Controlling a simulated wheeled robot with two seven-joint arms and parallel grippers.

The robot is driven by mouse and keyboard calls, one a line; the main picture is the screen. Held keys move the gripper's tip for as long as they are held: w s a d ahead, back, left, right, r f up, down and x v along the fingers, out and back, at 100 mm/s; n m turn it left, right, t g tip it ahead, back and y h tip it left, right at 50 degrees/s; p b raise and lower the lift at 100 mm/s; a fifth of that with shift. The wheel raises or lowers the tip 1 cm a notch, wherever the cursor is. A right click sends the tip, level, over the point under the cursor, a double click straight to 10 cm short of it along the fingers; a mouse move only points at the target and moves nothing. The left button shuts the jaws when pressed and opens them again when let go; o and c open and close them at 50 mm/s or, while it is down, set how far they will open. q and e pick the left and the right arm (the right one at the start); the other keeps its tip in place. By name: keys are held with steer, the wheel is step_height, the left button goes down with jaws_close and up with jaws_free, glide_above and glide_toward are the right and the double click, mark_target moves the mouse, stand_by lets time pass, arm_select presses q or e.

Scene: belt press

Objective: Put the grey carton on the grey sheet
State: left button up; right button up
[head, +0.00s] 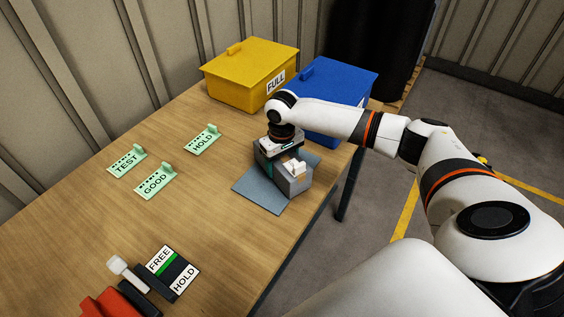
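The grey carton (294,184) is at the far right part of the wooden table, over the grey sheet (254,193). It looks upright, but I cannot tell whether its base touches the sheet. The sheet lies flat near the table's right edge, partly covered by the carton. My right gripper (287,160) points down at the top of the carton, with a pale finger part showing against it. The gripper's body hides the back of the carton, and its grip is not clear. My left gripper is not in view.
A yellow bin (240,90) marked FULL and a blue bin (340,85) stand at the back. Green signs TEST (127,160), GOOD (155,182) and HOLD (202,140) lie left. A FREE/HOLD plate (173,268) and red parts (112,303) sit front left. The table's middle is clear.

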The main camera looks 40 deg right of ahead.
steer(key=shift+f, duration=0.2)
steer(key=shift+f, duration=0.1)
steer(key=o, duration=1.4)
step_height(320, 180, up, 12)
steer(key=shift+r+b, duration=0.1)
steer(key=shift+b, duration=0.75)
